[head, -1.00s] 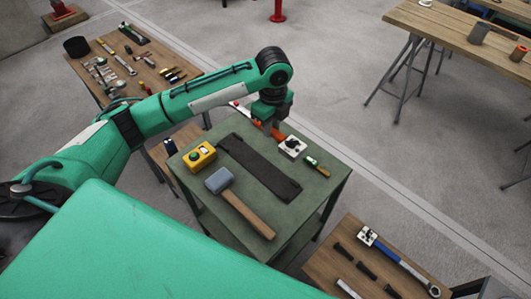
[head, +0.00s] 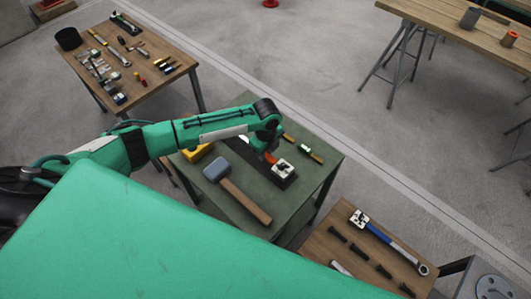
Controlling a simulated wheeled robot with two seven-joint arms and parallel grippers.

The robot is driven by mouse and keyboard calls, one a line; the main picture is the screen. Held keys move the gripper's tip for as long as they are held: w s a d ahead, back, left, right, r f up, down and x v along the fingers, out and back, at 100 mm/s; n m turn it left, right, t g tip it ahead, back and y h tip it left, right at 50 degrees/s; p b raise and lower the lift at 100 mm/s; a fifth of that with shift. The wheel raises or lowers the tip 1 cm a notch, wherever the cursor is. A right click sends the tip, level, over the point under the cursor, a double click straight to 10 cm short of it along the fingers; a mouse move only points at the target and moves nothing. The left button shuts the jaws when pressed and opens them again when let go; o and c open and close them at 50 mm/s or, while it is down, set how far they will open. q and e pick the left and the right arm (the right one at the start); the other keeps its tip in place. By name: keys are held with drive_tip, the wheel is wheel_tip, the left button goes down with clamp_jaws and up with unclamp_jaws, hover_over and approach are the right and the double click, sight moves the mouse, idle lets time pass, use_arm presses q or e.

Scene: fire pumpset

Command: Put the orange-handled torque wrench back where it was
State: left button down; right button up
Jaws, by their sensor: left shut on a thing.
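The torque wrench shows a short orange piece of handle (head: 270,158) and a white block with a black knob (head: 282,169) at its near end. My left gripper (head: 268,150) is shut on the orange handle, over the dark strip (head: 240,150) on the green table (head: 255,188). The rest of the wrench is hidden behind my arm and gripper. I cannot tell whether it touches the strip or hangs just above it. My right gripper is not in view.
On the green table are a mallet (head: 236,191), a yellow box (head: 197,152) partly behind my arm, and a green-handled tool (head: 311,155). A blue-handled wrench (head: 385,238) lies on the right wooden table. A tool table (head: 165,90) stands at the upper left.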

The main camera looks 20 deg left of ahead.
use_arm(q)
drive_tip(key=shift+f, duration=0.95)
drive_tip(key=c, duration=1.3)
unclamp_jaws()
drive_tip(key=shift+o, duration=0.2)
drive_tip(key=shift+r, duration=0.1)
wheel_tip(320, 180, up, 12)
drive_tip(key=b, duration=0.3)
drive_tip(key=shift+s+d+f, duration=0.1)
drive_tip(key=shift+f, duration=0.1)
